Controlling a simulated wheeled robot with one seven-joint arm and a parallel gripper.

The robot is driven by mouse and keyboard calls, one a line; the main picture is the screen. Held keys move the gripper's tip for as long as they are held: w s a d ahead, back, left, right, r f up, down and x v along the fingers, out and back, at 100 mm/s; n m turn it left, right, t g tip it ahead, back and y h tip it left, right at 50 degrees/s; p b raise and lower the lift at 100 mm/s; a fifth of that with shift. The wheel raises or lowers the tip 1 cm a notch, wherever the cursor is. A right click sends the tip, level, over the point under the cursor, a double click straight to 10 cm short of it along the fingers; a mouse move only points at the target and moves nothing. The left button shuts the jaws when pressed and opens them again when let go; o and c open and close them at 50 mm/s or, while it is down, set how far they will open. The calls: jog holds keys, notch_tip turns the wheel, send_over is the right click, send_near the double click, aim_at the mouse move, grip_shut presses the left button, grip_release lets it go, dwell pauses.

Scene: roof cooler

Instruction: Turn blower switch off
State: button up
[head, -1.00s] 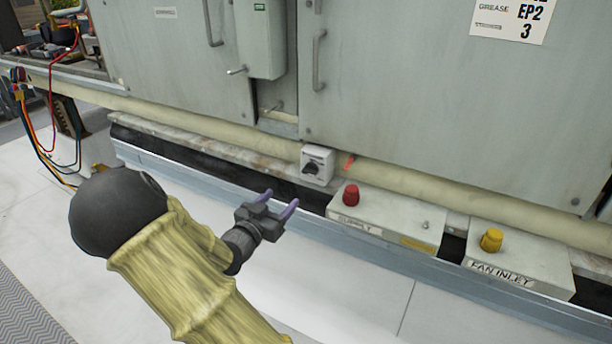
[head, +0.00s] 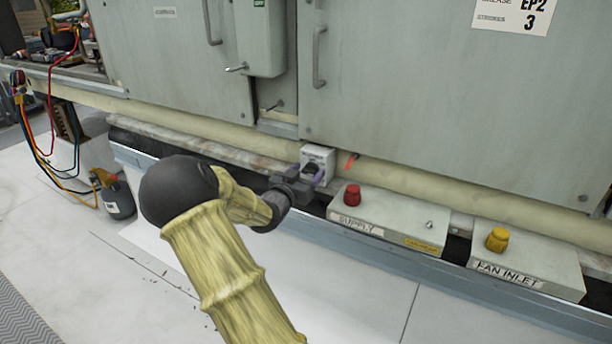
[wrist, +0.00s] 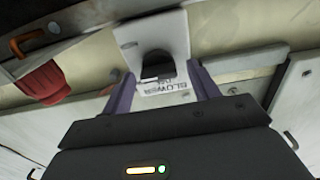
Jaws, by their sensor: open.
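The blower switch (head: 318,158) is a small white box with a black rotary knob, low on the grey cabinet's ledge. In the wrist view its white plate (wrist: 172,32) reads "BLOWER" upside down, and its black knob (wrist: 156,65) shows between my fingers. My gripper (head: 308,172) is open at the front of the switch, with purple fingers on either side of the knob. In the wrist view my gripper (wrist: 158,88) has one finger left and one right of the knob. I cannot tell whether either finger touches it.
A box marked SUPPLY (head: 385,225) with a red knob (head: 352,195) stands just right of the switch. A box marked FAN INLET (head: 525,265) with a yellow knob (head: 497,240) is further right. A beige pipe (head: 420,188) runs behind. The floor (head: 360,285) in front is clear.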

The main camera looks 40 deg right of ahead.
jog(key=c, duration=1)
